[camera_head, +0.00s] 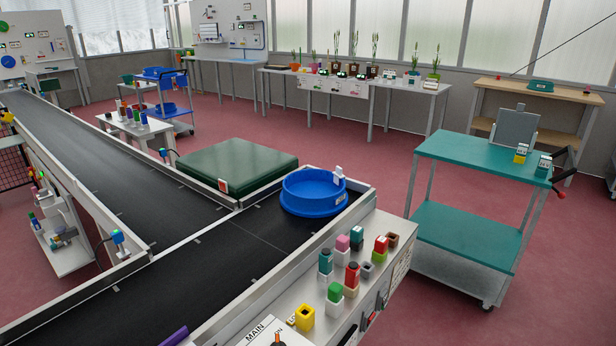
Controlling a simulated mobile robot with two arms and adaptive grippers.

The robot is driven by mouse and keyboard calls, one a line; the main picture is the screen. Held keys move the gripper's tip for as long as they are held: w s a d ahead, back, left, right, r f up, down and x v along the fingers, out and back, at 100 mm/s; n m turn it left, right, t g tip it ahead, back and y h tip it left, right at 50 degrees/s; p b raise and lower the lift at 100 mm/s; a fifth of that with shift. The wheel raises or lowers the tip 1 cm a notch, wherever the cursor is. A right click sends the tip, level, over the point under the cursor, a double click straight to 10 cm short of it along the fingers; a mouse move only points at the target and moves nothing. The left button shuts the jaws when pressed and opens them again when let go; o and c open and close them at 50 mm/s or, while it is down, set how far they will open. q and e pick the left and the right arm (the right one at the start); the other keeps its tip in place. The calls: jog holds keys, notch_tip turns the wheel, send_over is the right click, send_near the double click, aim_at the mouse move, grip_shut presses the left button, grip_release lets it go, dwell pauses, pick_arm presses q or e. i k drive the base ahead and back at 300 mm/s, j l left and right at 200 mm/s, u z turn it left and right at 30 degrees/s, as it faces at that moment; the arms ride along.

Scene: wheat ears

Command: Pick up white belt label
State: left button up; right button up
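A small white upright piece (339,175) shows at the far right rim of a round blue tub (300,192). A small pale label (340,199) sits on the tub's right side. I cannot tell which of these, if either, is the white belt label. The tub stands on the black conveyor belt (225,255) near its right end. Neither of my grippers is in view.
A white control ledge (285,298) with several coloured blocks and a MAIN switch runs along the near side. A green box (238,165) stands behind the belt. A teal cart (470,150) stands at right. A purple object (174,336) shows at the bottom edge.

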aim_at(338, 175)
jog(key=i+l+u, duration=0.1)
jog(key=u, duration=0.3)
jog(key=i+l+u, duration=0.1)
jog(key=l+u, duration=0.5)
jog(key=u, duration=0.15)
jog(key=l+u, duration=0.35)
jog(key=i+j, duration=0.05)
jog(key=j, duration=0.05)
